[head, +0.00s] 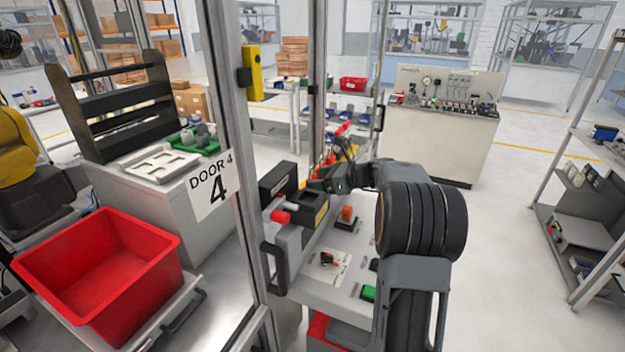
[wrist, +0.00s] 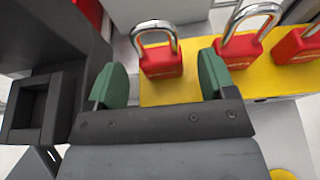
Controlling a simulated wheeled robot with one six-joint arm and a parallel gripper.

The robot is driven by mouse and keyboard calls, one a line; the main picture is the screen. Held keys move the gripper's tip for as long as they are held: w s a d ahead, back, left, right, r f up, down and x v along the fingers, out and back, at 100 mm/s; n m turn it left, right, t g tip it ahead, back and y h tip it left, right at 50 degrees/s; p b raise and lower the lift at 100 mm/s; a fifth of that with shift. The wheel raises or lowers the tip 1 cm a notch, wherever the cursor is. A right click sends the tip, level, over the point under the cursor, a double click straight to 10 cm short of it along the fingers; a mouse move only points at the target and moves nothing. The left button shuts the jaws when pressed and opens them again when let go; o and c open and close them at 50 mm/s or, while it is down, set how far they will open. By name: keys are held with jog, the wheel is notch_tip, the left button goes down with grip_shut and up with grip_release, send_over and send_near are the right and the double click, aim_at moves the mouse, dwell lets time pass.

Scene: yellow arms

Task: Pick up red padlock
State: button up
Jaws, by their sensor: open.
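Several red padlocks with silver shackles stand in a row on a yellow base (wrist: 175,92) in the wrist view. The nearest red padlock (wrist: 161,62) is between and just beyond the green fingertips of my gripper (wrist: 160,80). A second red padlock (wrist: 239,50) stands just right of the right fingertip, and a third (wrist: 297,45) is at the right edge. My gripper is open and holds nothing. In the head view my gripper (head: 325,180) reaches to the padlock spot, where the padlocks are small and partly hidden by the arm.
A black box with a square opening (wrist: 28,110) stands close left of my gripper. In the head view, a door frame post (head: 235,150) and a handle (head: 274,270) stand left of the arm. A red bin (head: 100,270) is at far left. Open floor lies at right.

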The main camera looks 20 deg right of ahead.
aim_at(312, 177)
jog(key=shift+p+x, duration=0.3)
jog(key=shift+x, duration=1.25)
jog(key=shift+d+r, duration=0.1)
jog(key=shift+c, duration=0.3)
jog(key=c, duration=1)
